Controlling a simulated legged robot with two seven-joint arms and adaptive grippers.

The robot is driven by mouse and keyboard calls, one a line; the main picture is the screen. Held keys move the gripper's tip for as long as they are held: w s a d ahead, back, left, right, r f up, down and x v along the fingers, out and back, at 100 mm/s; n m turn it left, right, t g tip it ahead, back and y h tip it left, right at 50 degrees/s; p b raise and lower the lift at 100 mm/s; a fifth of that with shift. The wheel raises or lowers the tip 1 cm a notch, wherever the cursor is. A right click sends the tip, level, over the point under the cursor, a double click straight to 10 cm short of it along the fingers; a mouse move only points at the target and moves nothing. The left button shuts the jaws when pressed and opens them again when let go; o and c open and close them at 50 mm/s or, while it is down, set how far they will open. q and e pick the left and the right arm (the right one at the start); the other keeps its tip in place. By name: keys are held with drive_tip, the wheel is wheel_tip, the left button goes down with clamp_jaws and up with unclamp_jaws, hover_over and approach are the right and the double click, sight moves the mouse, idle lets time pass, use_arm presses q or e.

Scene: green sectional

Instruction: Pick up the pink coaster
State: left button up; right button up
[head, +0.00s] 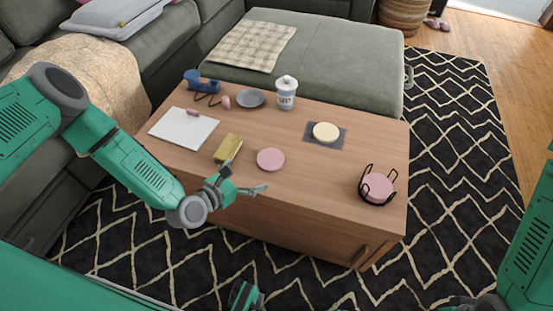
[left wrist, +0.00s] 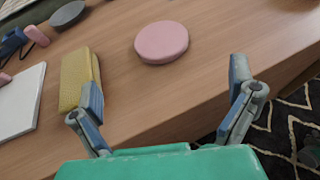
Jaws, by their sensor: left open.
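A round pink coaster (head: 270,160) lies flat on the wooden coffee table (head: 315,200), near its front edge. It also shows in the left wrist view (left wrist: 162,42), beyond the fingertips and between their lines. My left gripper (head: 244,177) is open and empty at the table's front edge, just short of the coaster and not touching it. Its two spread fingers show in the left wrist view (left wrist: 166,88). Another pink disc sits in a black wire holder (head: 377,188) at the table's right end. A green part of mine shows at the bottom edge, possibly my right gripper.
A yellow block (head: 228,148) lies close left of the coaster, near one left finger. Farther back are a white tablet-like slab (head: 184,128), a grey dish (head: 250,98), a white jar (head: 286,92) and a cream disc on a dark square (head: 325,132). Bare table lies right of the coaster.

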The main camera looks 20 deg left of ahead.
sight(269, 160)
use_arm(q)
drive_tip(key=x, duration=0.3)
drive_tip(key=b+x, duration=0.1)
drive_tip(key=x, duration=0.1)
drive_tip(key=shift+a+f, duration=0.2)
drive_tip(key=shift+a, duration=0.05)
drive_tip(key=shift+w+d+f, duration=0.1)
drive_tip(key=shift+w+f, duration=0.05)
drive_tip(key=shift+w, duration=0.3)
drive_tip(key=b+x, duration=0.1)
drive_tip(key=x, duration=0.1)
drive_tip(key=b+x, duration=0.1)
drive_tip(key=x, duration=0.1)
drive_tip(key=shift+w+d, duration=0.1)
drive_tip(key=shift+d, duration=0.3)
drive_tip(key=shift+w+d, duration=0.1)
drive_tip(key=shift+w, duration=0.2)
drive_tip(key=c, duration=1.3)
